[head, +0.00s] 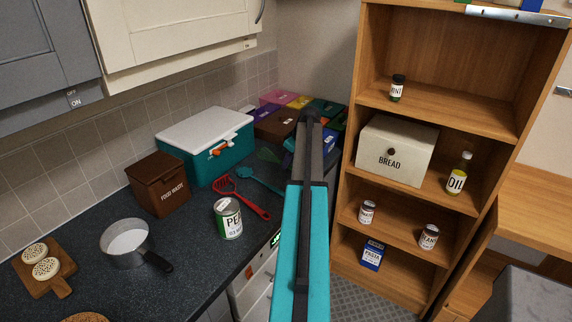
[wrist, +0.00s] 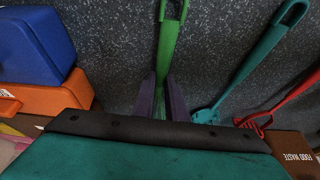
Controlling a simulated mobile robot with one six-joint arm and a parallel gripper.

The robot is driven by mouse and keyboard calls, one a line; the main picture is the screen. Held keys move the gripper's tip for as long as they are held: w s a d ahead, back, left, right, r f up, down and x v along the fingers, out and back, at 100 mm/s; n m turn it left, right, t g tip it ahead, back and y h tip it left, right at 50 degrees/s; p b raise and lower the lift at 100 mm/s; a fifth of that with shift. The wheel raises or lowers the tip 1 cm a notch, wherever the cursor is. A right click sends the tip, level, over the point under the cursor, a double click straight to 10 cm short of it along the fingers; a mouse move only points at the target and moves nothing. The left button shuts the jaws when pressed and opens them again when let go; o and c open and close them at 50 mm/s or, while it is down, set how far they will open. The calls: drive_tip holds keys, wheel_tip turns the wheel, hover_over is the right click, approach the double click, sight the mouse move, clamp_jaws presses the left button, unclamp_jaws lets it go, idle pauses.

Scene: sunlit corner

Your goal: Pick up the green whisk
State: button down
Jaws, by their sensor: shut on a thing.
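The green whisk (wrist: 168,48) shows in the wrist view as a green handle with a loop at its end, over the dark speckled counter. My gripper (wrist: 161,88) has its two purple fingers closed on either side of the handle, shut on it. The lower part of the whisk is hidden behind the fingers and my wrist. I cannot tell whether the whisk touches the counter or is raised.
A teal utensil (head: 262,181) and a red slotted turner (head: 243,198) lie on the counter nearby. A teal cooler (head: 218,153), a brown food waste box (head: 160,185), a can (head: 228,220) and a pot (head: 126,244) stand left. A wooden shelf (head: 348,190) rises on the right.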

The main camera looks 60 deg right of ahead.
drive_tip(key=shift+r+b, duration=0.6)
drive_tip(key=shift+r, duration=0.55)
drive_tip(key=shift+s+a+r, duration=0.15)
drive_tip(key=shift+r, duration=0.1)
drive_tip(key=s+a+b, duration=0.1)
drive_tip(key=s+a, duration=0.2)
drive_tip(key=s+a+r+b, duration=0.1)
drive_tip(key=s+a+b, duration=0.1)
drive_tip(key=s+a, duration=0.2)
drive_tip(key=s+a+b, duration=0.1)
drive_tip(key=s+a, duration=0.2)
drive_tip(key=a, duration=0.1)
drive_tip(key=shift+s+a+r, duration=0.2)
drive_tip(key=shift+s+r, duration=0.05)
drive_tip(key=shift+s, duration=0.1)
drive_tip(key=shift+w, duration=0.15)
